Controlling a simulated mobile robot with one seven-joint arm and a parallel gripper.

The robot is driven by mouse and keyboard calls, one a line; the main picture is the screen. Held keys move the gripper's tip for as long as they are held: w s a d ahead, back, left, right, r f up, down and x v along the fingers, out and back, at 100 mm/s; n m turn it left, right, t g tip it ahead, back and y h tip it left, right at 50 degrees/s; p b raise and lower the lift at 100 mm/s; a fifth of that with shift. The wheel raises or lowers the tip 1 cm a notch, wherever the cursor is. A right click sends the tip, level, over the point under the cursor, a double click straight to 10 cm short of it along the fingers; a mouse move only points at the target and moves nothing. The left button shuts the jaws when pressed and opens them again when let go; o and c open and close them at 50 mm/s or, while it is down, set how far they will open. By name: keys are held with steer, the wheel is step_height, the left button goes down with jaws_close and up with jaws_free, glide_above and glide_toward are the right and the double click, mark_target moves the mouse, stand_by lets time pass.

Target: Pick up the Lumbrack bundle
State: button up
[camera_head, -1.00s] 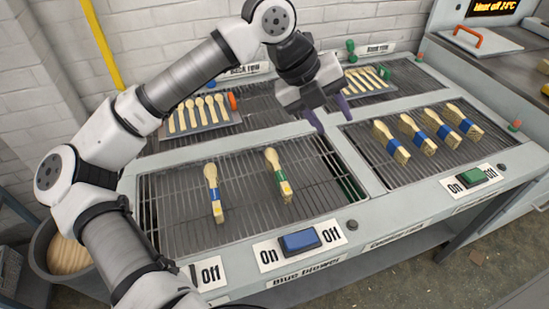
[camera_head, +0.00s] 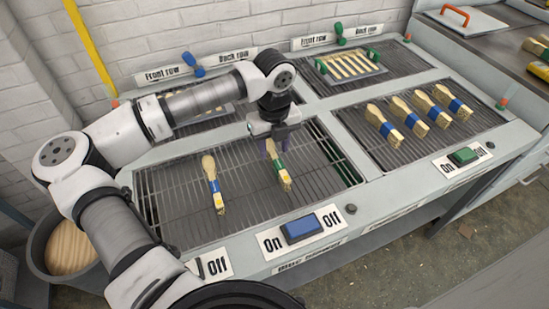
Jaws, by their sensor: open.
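On the front left rack (camera_head: 240,205) lie two bundles of wooden spoons. I see no readable name on either, so I cannot tell which is Lumbrack. My gripper (camera_head: 277,149) is open and points down at the upper part of the green-banded bundle. Its purple fingers appear to be on either side of that bundle; whether they touch it is unclear. The gripper partly hides its top end.
Several blue-banded bundles (camera_head: 420,116) lie on the front right rack. A tray of spoons (camera_head: 349,66) with green handles stands on the back right rack. My arm covers much of the back left rack. A blue button (camera_head: 300,230) and a green button (camera_head: 463,155) sit on the front edge.

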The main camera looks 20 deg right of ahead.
mark_target(274, 155)
steer(key=shift+w+d+f+p, duration=0.1)
steer(key=shift+f+p, duration=0.95)
steer(key=shift+f, duration=1.5)
jaws_close()
